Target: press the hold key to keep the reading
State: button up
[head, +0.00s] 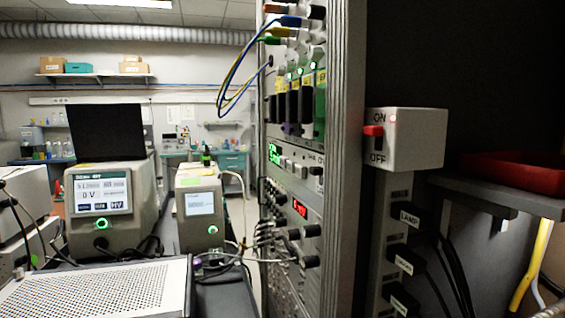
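A beige instrument at the left has a lit screen (101,193) that shows "0 V", with a few small dark boxes along its lower edge, one reading "HV". A round green-lit button (101,223) sits below that screen. To its right stands a narrower beige instrument (185,230) with a smaller pale screen (200,203) and a small green light below it. The small screen's text is too small to read. I cannot make out any key labelled hold. My gripper is not in view.
A tall equipment rack (345,150) with looping cables stands at centre. A white ON/OFF switch box (412,140) with a red lever is on its right side, above plugs, one labelled "LAMP". A perforated metal case (90,290) fills the front left. A red tray (515,170) lies on the right shelf.

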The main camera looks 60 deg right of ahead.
aim_at(291, 164)
jog(key=z, duration=1.9)
